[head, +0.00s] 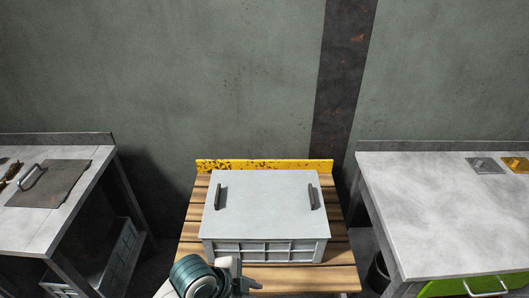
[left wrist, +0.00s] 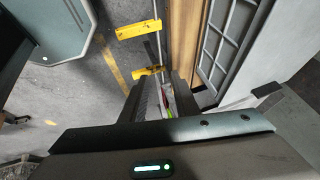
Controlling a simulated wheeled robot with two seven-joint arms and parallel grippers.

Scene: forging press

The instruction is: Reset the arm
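My left arm comes in at the bottom of the head view, in front of the wooden table (head: 342,281). Its wrist and part of the left gripper (head: 247,284) show near the table's front edge, low beside the grey lidded box (head: 265,205). In the left wrist view, the two dark fingers of my left gripper (left wrist: 161,92) stand apart with a gap between them. I see no object held there. The box, with two dark handles on its lid, stands to the right of the fingers in that view. My right gripper is not in view.
A grey workbench with a dark handled plate (head: 50,184) stands at left. Another grey bench (head: 440,205) with a green drawer front (head: 470,286) stands at right. A yellow backboard (head: 264,166) edges the table at the back wall. Dark gaps separate table and benches.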

